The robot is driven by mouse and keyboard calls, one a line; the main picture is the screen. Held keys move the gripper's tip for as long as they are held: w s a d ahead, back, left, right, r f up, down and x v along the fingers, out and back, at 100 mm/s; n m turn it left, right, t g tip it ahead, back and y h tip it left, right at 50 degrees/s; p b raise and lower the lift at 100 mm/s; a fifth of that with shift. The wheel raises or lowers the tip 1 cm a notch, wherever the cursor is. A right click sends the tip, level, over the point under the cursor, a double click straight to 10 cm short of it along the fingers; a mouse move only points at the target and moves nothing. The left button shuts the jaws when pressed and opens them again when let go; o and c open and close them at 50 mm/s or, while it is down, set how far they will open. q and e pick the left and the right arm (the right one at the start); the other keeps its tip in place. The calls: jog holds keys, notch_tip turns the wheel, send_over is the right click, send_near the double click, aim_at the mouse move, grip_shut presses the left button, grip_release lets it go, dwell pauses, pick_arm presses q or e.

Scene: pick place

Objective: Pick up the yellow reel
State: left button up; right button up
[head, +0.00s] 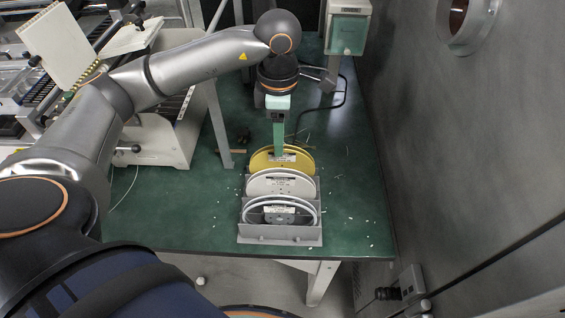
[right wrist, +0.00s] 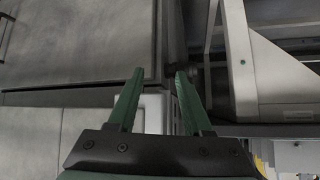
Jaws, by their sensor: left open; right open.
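The yellow reel (head: 262,162) stands upright at the back of a grey rack on the green table in the head view. A white reel (head: 262,183) and a grey-rimmed reel (head: 251,214) stand in front of it in the same rack. My left gripper (head: 279,150) points down with its green fingers at the top of the yellow reel. It is open; whether the fingers touch the reel cannot be told. My right gripper (right wrist: 155,95) shows in the right wrist view, open, with nothing between its green fingers.
The grey rack (head: 280,236) sits near the table's front edge. The green table (head: 350,215) is clear to the right apart from small white scraps. A grey wall (head: 470,150) rises at the right. A white machine (head: 165,135) stands left. A dark cable (head: 345,95) lies behind.

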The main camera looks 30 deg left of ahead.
aim_at(293, 157)
pick_arm(q)
jog(key=f, duration=0.5)
jog(key=shift+w+d+f, duration=0.1)
jog(key=shift+d, duration=0.15)
grip_shut()
dwell(1.2)
